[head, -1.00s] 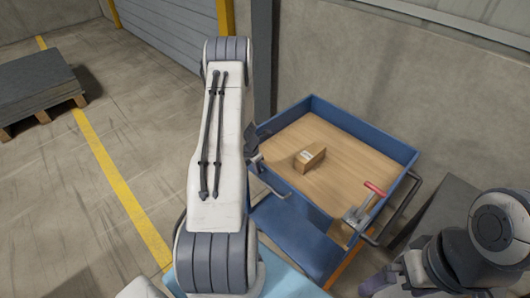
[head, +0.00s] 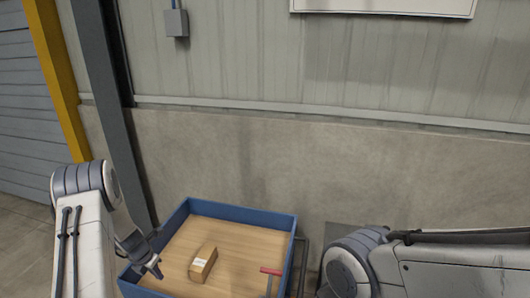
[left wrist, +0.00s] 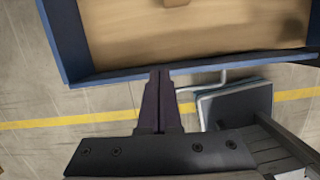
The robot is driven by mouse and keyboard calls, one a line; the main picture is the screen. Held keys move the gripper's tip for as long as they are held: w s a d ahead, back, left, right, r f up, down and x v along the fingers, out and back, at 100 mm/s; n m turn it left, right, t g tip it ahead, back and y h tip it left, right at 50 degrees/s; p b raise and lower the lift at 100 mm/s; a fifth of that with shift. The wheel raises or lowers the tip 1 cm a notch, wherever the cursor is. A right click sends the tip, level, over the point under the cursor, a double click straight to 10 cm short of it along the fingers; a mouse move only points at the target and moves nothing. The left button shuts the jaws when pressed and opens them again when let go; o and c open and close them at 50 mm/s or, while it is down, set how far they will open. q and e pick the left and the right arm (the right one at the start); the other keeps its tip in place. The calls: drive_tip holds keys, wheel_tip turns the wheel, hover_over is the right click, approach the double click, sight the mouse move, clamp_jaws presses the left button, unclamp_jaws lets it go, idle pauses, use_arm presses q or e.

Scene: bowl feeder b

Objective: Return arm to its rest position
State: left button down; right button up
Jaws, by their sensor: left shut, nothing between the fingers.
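My left arm (head: 80,225) stands at the left of the head view. My left gripper (head: 156,270) hangs at the left edge of the blue-rimmed bin. In the left wrist view its dark fingers (left wrist: 160,102) are together, with nothing between them, and overlap the bin's blue rim in the picture. My right arm (head: 450,262) reaches in from the right of the head view. Its gripper is not visible.
The blue-rimmed bin (head: 250,214) has a wooden floor. A brown box (head: 202,264) lies in it, and a red-handled tool (head: 270,271) shows at its right side. A concrete wall (head: 300,165) stands behind. A grey post (head: 112,110) rises at left.

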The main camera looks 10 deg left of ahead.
use_arm(q)
drive_tip(key=w+d+r+m+h, duration=0.1)
drive_tip(key=d+r+m, duration=0.4)
drive_tip(key=d, duration=0.2)
drive_tip(key=w+d+r+m, duration=0.1)
drive_tip(key=d+r+m, duration=0.3)
drive_tip(key=d, duration=0.4)
drive_tip(key=s+d+r+m+b, duration=0.1)
drive_tip(key=s+d+r+m, duration=0.15)
drive_tip(key=d+m, duration=0.2)
drive_tip(key=s+d+r+m+g, duration=0.1)
drive_tip(key=s+d+r+m, duration=0.15)
drive_tip(key=d, duration=0.35)
drive_tip(key=s+d+r+m+b, duration=0.1)
drive_tip(key=s+d+r+m, duration=0.1)
drive_tip(key=d+r+m, duration=0.25)
drive_tip(key=s+d+r+m, duration=0.2)
drive_tip(key=s+m, duration=0.5)
drive_tip(key=s, duration=0.1)
drive_tip(key=s+d+r+m+g, duration=0.1)
drive_tip(key=s+d+m, duration=0.2)
drive_tip(key=s+m, duration=0.3)
drive_tip(key=s+d+r+m, duration=0.2)
drive_tip(key=s+m, duration=0.5)
drive_tip(key=s, duration=0.2)
drive_tip(key=shift+s+d+r+m+g+b, duration=0.3)
drive_tip(key=shift+s+d+r+m+b, duration=0.05)
drive_tip(key=shift+s+d+b, duration=0.1)
